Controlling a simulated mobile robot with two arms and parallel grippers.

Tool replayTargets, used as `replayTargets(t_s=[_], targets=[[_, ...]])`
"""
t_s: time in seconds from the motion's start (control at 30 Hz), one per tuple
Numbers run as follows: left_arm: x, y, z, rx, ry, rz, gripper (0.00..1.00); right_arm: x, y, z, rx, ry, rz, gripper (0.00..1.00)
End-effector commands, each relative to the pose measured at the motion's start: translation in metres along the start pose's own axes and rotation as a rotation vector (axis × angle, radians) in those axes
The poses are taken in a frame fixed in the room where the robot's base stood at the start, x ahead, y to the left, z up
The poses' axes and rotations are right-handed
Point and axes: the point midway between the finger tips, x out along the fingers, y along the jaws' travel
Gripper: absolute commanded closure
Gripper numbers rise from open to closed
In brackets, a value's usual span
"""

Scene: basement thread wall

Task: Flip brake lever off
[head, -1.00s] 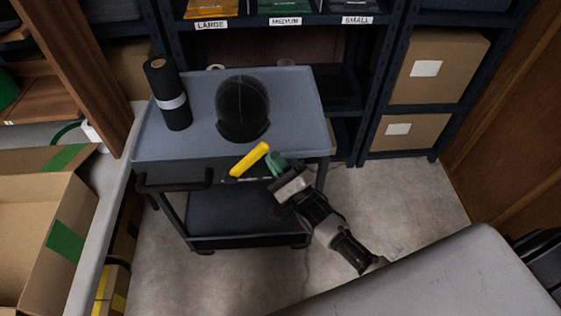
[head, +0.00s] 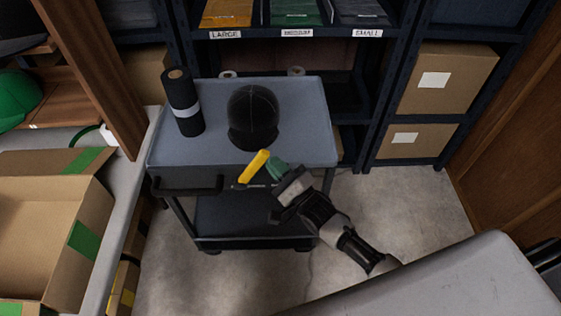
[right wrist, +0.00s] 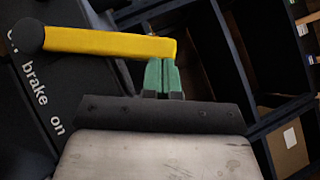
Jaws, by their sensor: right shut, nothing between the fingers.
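The yellow brake lever (head: 254,167) is on the front of the grey cart (head: 290,120), slanting up to the right in the head view. In the right wrist view the lever (right wrist: 110,43) runs from a dark round pivot at the left to its free end by my fingertips. White lettering beside the pivot includes "brake on". My right gripper (head: 277,171) is shut with nothing between its green fingers. In the right wrist view its fingertips (right wrist: 162,72) are right at the lever's free end; I cannot tell whether they touch. My left gripper is not in view.
A black cap (head: 253,117) and a dark roll (head: 184,103) stand on the cart top. A bench with an open cardboard box (head: 93,222) is at the left. Shelves with boxes (head: 448,78) stand behind. Bare floor (head: 418,210) lies right of the cart.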

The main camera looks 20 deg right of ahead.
Motion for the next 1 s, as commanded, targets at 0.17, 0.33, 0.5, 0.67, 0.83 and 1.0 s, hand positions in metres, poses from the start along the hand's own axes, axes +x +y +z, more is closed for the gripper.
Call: replayTargets(t_s=[0.17, 0.33, 0.5, 0.67, 0.83, 1.0], targets=[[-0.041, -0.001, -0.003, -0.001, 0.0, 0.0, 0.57, 0.019, -0.014, 0.019, -0.103, -0.002, 0.103, 1.0], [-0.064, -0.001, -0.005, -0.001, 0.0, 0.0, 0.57, 0.033, -0.013, 0.032, -0.199, -0.002, 0.198, 1.0], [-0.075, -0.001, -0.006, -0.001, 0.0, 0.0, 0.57, 0.043, -0.009, 0.042, -0.278, -0.001, 0.278, 1.0], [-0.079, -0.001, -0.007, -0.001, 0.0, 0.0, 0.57, 0.049, -0.003, 0.049, -0.294, 0.0, 0.296, 1.0], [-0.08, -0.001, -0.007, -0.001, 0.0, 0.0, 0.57, 0.053, -0.001, 0.053, -0.295, 0.0, 0.294, 1.0], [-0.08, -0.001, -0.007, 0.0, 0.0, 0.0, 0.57, 0.055, 0.0, 0.055, -0.293, 0.0, 0.293, 1.0]])
